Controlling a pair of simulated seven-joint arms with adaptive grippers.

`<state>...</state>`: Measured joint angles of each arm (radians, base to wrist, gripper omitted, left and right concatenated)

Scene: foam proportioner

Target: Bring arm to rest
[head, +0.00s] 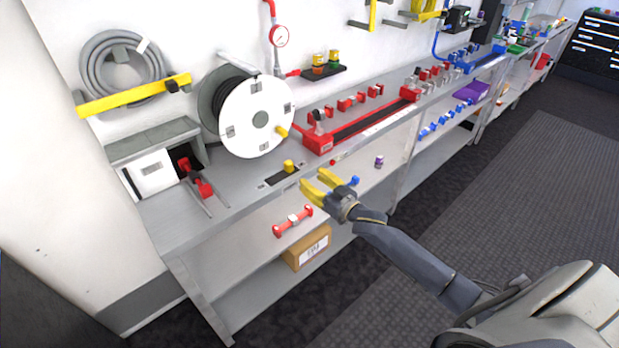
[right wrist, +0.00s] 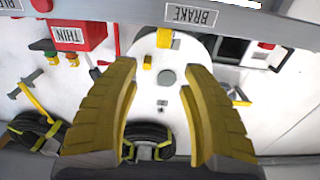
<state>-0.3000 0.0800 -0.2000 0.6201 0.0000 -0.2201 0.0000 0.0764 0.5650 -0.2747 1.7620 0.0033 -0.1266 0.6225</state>
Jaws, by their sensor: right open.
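My right gripper (head: 320,187) has two yellow fingers and is open and empty. In the head view it hangs in front of the workbench (head: 232,192), near its front edge. The right wrist view shows the spread yellow fingers (right wrist: 160,100) with nothing held between them. My right arm reaches in from the lower right. My left gripper is not in view.
A white hose reel (head: 258,118), a red fixture (head: 318,143) and a small yellow block (head: 289,166) are on the bench. The shelf below holds a red part (head: 292,222) and a cardboard box (head: 307,246). The floor (head: 480,215) to the right is clear.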

